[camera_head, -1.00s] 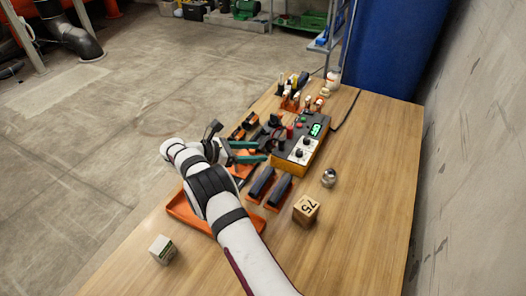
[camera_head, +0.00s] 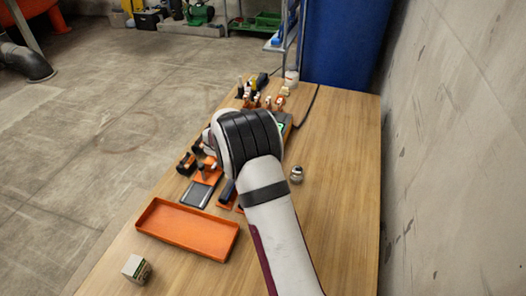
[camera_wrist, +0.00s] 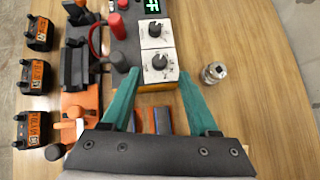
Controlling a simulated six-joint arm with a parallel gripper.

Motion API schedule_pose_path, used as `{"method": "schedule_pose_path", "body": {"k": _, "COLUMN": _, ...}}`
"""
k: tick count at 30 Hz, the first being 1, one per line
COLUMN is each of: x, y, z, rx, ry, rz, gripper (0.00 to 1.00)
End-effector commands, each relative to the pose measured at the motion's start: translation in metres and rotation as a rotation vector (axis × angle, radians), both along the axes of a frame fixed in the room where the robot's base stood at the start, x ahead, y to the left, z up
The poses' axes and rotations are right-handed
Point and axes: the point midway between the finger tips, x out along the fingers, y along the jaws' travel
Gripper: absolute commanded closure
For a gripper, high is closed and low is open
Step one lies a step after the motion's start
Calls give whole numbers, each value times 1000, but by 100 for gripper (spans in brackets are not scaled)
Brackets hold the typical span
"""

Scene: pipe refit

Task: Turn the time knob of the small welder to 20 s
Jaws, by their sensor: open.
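The small welder (camera_wrist: 146,88) shows in the wrist view with a lit green display (camera_wrist: 152,6) and two dark knobs on white dials, an upper knob (camera_wrist: 156,29) and a lower knob (camera_wrist: 159,62). The dial print is too small to read, so I cannot tell which knob sets time or its value. My gripper (camera_wrist: 158,72) is open and empty. Its teal fingers appear on the left and right of the lower knob; their height above the panel is unclear. In the head view my arm hides the gripper and most of the welder.
A shiny metal object (camera_wrist: 214,72) stands right of the welder. An empty orange tray (camera_head: 188,228) and a small white box (camera_head: 136,268) lie nearer. The table's right side (camera_head: 340,190) is clear.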

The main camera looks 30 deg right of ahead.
Motion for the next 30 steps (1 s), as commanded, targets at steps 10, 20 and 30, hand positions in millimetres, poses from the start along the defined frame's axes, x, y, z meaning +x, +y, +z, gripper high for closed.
{"method": "schedule_pose_path", "body": {"k": 10, "x": 25, "y": -36, "z": -44, "rx": -1, "ry": 0, "rz": 1, "gripper": 40}}
{"method": "schedule_pose_path", "body": {"k": 20, "x": 27, "y": -39, "z": -47, "rx": -2, "ry": -1, "rz": 1, "gripper": 40}}
{"method": "schedule_pose_path", "body": {"k": 30, "x": 26, "y": -39, "z": -47, "rx": -2, "ry": -1, "rz": 1, "gripper": 100}}
